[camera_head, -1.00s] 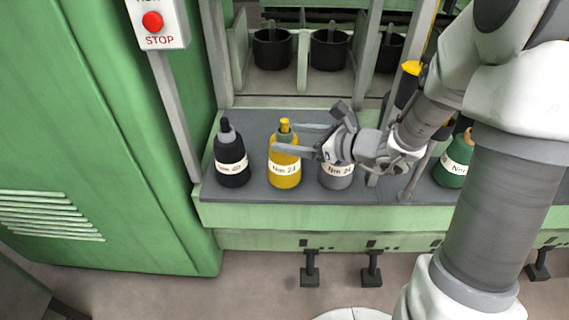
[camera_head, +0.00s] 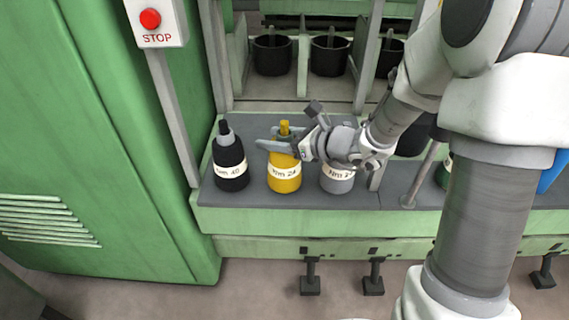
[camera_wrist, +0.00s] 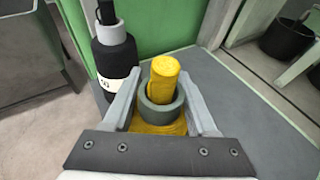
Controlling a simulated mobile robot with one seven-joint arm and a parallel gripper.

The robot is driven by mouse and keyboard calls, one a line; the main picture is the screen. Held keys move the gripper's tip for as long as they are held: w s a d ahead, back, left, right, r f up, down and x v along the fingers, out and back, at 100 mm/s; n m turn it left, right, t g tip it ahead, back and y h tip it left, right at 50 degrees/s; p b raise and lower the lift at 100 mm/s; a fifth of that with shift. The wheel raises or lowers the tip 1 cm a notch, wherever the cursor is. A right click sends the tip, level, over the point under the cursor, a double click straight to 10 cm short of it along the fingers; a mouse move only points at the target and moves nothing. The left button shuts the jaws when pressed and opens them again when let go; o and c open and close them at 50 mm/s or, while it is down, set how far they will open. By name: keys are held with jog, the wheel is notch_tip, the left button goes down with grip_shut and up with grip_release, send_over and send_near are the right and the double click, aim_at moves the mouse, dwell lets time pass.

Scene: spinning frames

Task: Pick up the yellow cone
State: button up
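The yellow cone (camera_head: 285,186), labelled "Nm 24", stands upright on the grey shelf between a black cone and a grey cone. My gripper (camera_head: 270,138) reaches in from the right at the height of its neck. In the wrist view, the yellow cone's top (camera_wrist: 164,73) and grey collar stand between the two fingers of my gripper (camera_wrist: 161,78), one finger on each side. The fingers are apart, and narrow gaps seem to show beside the collar. The cone's lower body is mostly hidden in the wrist view.
The black cone (camera_head: 231,165) stands close on the left, also in the wrist view (camera_wrist: 113,55). The grey cone (camera_head: 337,180) stands close on the right, partly under my wrist. Black pots (camera_head: 272,55) stand behind, past an upright post. The green cabinet (camera_head: 100,130) bounds the left.

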jog(key=shift+f, duration=0.2)
grip_shut()
jog(key=shift+s, duration=0.1)
